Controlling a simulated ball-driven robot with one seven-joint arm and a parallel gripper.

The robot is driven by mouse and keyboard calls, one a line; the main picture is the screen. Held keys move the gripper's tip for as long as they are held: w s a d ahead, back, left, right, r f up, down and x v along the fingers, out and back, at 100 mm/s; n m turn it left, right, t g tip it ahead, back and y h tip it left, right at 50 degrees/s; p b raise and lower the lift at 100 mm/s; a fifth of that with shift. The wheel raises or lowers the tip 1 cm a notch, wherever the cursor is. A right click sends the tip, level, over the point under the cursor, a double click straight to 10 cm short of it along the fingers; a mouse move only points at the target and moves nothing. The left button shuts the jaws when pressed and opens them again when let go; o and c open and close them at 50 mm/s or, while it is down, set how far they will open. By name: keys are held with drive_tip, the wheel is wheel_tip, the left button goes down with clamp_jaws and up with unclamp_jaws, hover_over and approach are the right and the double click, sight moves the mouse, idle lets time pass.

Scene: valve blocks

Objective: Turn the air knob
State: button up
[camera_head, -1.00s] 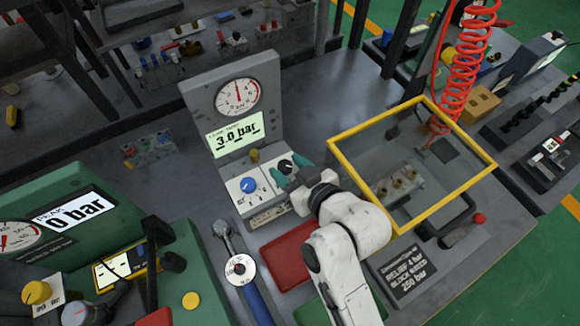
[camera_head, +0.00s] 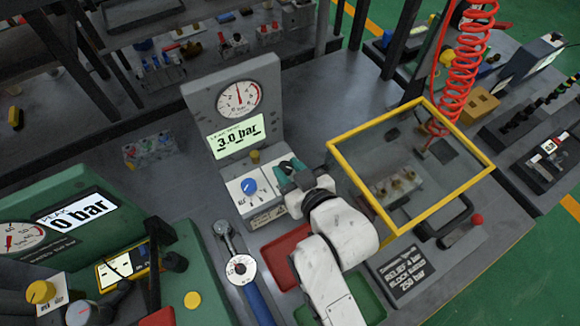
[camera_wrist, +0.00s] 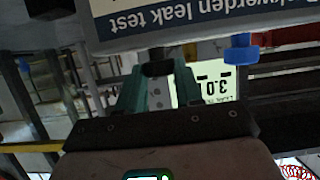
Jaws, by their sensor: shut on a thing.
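The grey leak test unit (camera_head: 267,83) stands upright with a round gauge (camera_head: 239,98) and a screen (camera_head: 236,135) reading 3.0 bar. Its white front panel carries a blue knob (camera_head: 248,186) at left and a black knob (camera_wrist: 157,62) at right. I cannot read which one is labelled air. My gripper (camera_head: 287,172) has its green fingers at the black knob, and the arm hides part of it. In the wrist view, my gripper (camera_wrist: 155,80) is shut on the black knob, with one finger on each side. The blue knob (camera_wrist: 241,48) stands apart, untouched.
A yellow-framed clear guard (camera_head: 412,110) stands right of my gripper. A torque wrench (camera_head: 240,268) and a red tray (camera_head: 288,245) lie in front of the unit. A green tester (camera_head: 120,190) reading 0 bar stands at left. A red coiled hose (camera_head: 470,60) hangs at back right.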

drive_tip(key=m+h, duration=0.1)
drive_tip(key=m+t+h+b, duration=0.1)
drive_tip(key=m+h+b, duration=0.1)
drive_tip(key=shift+s+a+f+t, duration=0.1)
drive_tip(key=shift+a+f+t, duration=0.2)
drive_tip(key=shift+t, duration=0.1)
drive_tip(key=m+h+b, duration=0.1)
drive_tip(key=b, duration=0.1)
drive_tip(key=m+h+b, duration=0.1)
drive_tip(key=h+b, duration=0.1)
drive_tip(key=shift+a+m+t, duration=0.2)
drive_tip(key=shift+m+t, duration=0.1)
drive_tip(key=shift+m, duration=0.1)
drive_tip(key=shift+a+r+m+h+b, duration=0.1)
drive_tip(key=shift+r+m+h+b, duration=0.1)
drive_tip(key=shift+m+h+b, duration=0.65)
drive_tip(key=shift+h, duration=0.55)
drive_tip(key=o, duration=1)
drive_tip(key=shift+o, duration=0.2)
drive_tip(key=shift+r, duration=0.1)
drive_tip(key=d+v, duration=0.1)
drive_tip(key=v, duration=0.9)
drive_tip(key=shift+s+a, duration=0.4)
drive_tip(key=shift+a, duration=0.1)
